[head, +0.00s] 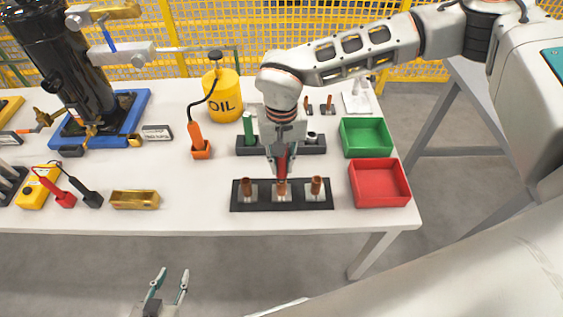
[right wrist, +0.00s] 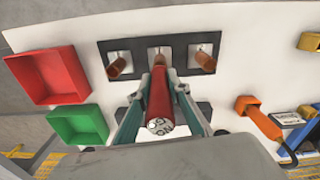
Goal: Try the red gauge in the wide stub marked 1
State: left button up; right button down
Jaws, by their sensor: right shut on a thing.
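My right gripper (head: 281,164) is shut on the red gauge (right wrist: 160,100), a red cylinder with lettering on its near end in the right wrist view. The gauge is over the middle copper stub (head: 281,189) of a black plate (head: 264,207); I cannot tell whether it touches the stub. A left stub (head: 246,187) and a right stub (head: 316,186) stand on the same plate. No stub number is readable, so I cannot tell which is marked 1. My left gripper (head: 170,284) is open and empty, in front of the table.
A dark rack (head: 312,149) behind the plate holds a green gauge (head: 248,126). A green bin (head: 367,137) and a red bin (head: 380,183) stand to the right. An oil can (head: 224,97), orange tool (head: 198,143) and brass block (head: 134,200) are to the left.

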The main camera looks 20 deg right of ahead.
jog(key=shift+r+p, duration=1)
jog(key=shift+r, duration=0.45)
jog(key=shift+r+p, duration=1.5)
jog(key=shift+r, duration=0.6)
